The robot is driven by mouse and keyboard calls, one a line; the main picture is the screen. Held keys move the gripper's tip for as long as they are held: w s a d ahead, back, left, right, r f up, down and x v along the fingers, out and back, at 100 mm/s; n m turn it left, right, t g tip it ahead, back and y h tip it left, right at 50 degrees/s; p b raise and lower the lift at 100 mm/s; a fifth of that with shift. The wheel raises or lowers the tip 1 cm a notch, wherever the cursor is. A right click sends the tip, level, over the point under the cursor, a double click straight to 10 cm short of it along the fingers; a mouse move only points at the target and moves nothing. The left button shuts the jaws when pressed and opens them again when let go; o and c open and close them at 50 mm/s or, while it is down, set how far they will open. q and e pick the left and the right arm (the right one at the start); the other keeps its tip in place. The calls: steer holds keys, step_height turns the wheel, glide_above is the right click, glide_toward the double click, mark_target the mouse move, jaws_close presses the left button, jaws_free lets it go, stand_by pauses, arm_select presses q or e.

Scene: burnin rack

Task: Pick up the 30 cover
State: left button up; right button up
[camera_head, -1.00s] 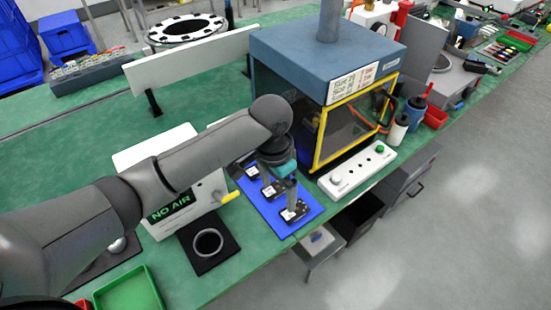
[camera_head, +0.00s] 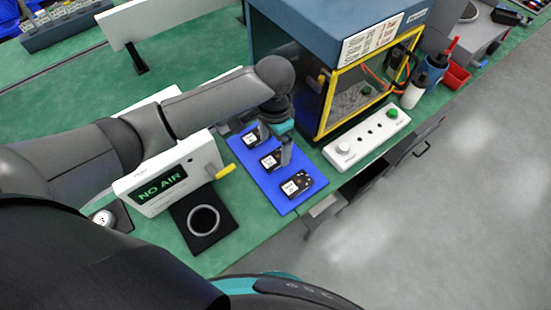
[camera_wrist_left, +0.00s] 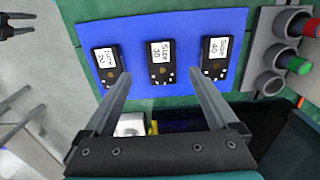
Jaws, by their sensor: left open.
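The 30 cover (camera_wrist_left: 160,62) is a small black piece with a white label. It lies in the middle of three on a blue mat (camera_wrist_left: 130,30), and it also shows in the head view (camera_head: 269,161). The 20 cover (camera_wrist_left: 106,66) is at its left and the 40 cover (camera_wrist_left: 216,58) at its right in the wrist view. My left gripper (camera_wrist_left: 159,73) is open, with its fingertips apart on either side of the 30 cover. In the head view the gripper (camera_head: 276,143) is above the mat and partly hides the covers.
A NO AIR box (camera_head: 160,187) with a yellow handle and a black pad with a ring (camera_head: 204,221) stand left of the mat. A blue chamber with a yellow-framed door (camera_head: 360,85) and a white button panel (camera_head: 368,138) stand right. Floor lies beyond the bench edge.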

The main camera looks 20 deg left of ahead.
mark_target(275, 158)
arm_select(q)
steer(key=shift+w+f+b, duration=0.15)
steer(key=shift+f+b, duration=0.2)
steer(key=shift+f, duration=1)
steer(key=shift+w+f+b, duration=0.15)
steer(key=shift+f+b, duration=0.2)
steer(key=shift+f, duration=1)
steer(key=shift+c, duration=0.3)
steer(key=c, duration=1.4)
steer(key=shift+r, duration=0.2)
